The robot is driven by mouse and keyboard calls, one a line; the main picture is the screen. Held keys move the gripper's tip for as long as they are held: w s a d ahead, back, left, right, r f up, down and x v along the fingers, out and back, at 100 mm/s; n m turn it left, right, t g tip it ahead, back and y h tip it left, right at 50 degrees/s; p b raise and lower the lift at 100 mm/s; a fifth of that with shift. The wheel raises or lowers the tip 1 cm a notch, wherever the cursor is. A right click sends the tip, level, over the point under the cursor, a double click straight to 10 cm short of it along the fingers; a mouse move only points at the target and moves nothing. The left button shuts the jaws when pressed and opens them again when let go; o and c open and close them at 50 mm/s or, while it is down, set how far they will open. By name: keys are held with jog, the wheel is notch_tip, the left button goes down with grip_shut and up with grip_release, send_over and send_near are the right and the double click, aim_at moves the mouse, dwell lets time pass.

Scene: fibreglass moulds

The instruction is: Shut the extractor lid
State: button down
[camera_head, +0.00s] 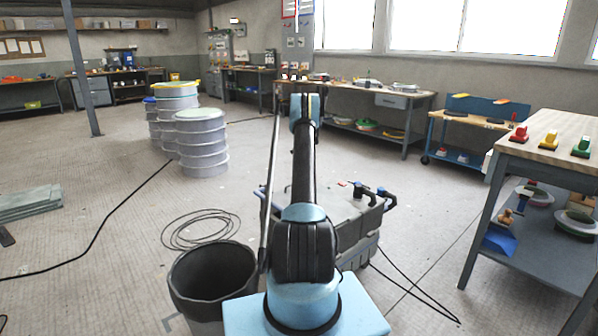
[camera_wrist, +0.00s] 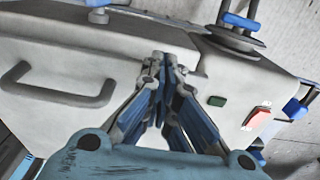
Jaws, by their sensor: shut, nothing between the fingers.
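The extractor (camera_head: 352,228) is a grey boxy machine on the floor, partly hidden behind my arm in the head view. In the wrist view its pale grey body (camera_wrist: 90,62) fills much of the picture, with a dark handle (camera_wrist: 62,97) at left and a green switch (camera_wrist: 217,101) and red switch (camera_wrist: 257,117) at right. A seam crosses its upper part; I cannot tell how far the lid is open. My gripper (camera_wrist: 163,62) is shut and empty, its fingertips over the extractor near this seam. Whether they touch it is unclear. The gripper is hidden in the head view.
A dark bin (camera_head: 212,275) stands close at front left, with a coiled cable (camera_head: 200,230) behind it. Another cable runs across the floor at right. A workbench (camera_head: 540,150) stands at right, and stacked drums (camera_head: 200,145) stand behind at left. Open floor lies between.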

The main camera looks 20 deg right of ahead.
jog(key=shift+w+a+f, duration=0.1)
jog(key=shift+w+f, duration=0.1)
jog(key=shift+f, duration=1.2)
jog(key=shift+w+a+f, duration=0.1)
jog(key=shift+w+f, duration=0.1)
jog(key=shift+f, duration=1.2)
